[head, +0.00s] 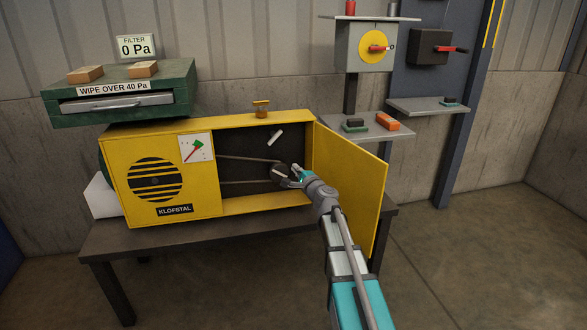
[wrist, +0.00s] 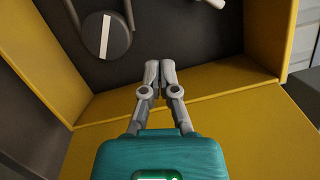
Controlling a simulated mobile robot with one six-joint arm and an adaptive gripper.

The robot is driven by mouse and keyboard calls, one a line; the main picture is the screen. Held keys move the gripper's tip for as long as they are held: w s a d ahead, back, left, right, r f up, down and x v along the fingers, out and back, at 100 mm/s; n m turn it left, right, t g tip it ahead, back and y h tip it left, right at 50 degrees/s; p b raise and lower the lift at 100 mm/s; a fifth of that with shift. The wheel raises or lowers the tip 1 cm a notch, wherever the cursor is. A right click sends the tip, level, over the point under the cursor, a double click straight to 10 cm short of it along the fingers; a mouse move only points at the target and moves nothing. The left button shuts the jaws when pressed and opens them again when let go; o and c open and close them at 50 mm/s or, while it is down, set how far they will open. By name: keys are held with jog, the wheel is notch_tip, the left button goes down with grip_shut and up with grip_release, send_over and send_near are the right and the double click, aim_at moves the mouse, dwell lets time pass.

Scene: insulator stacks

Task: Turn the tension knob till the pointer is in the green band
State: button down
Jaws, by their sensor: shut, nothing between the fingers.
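The yellow KLOFSTAL box (head: 205,215) has its door (head: 350,185) swung open. A white gauge plate (head: 207,138) on its front has a red pointer (head: 190,155) tilted up to the right towards a green patch (head: 198,145); I cannot tell if its tip is inside the green. Inside are a pale bar (head: 275,138) and a dark round wheel between belt lines; the wheel shows a pale stripe in the wrist view (wrist: 107,35). I cannot tell which is the tension knob. My gripper (wrist: 152,65) is shut and empty, inside the opening, apart from the wheel in the wrist view.
The open door stands close to the right of my arm. The box stands on a dark table (head: 110,245). A green filter housing (head: 185,75) with wooden blocks is behind left. A grey switch box (head: 350,50) and shelves (head: 395,133) are at the back right.

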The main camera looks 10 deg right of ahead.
dwell(0.4)
jog(key=a+r+n+p, duration=0.2)
jog(key=a+r+n, duration=0.1)
jog(key=n, duration=1.2)
jog(key=a+r+n+t+p, duration=0.1)
jog(key=a+r+n, duration=0.3)
jog(key=n, duration=1.1)
jog(key=shift+w+a+t+y+p, duration=0.3)
jog(key=shift+w+a+y+p, duration=0.1)
jog(key=shift+a+p, duration=0.15)
jog(key=shift+r, duration=0.15)
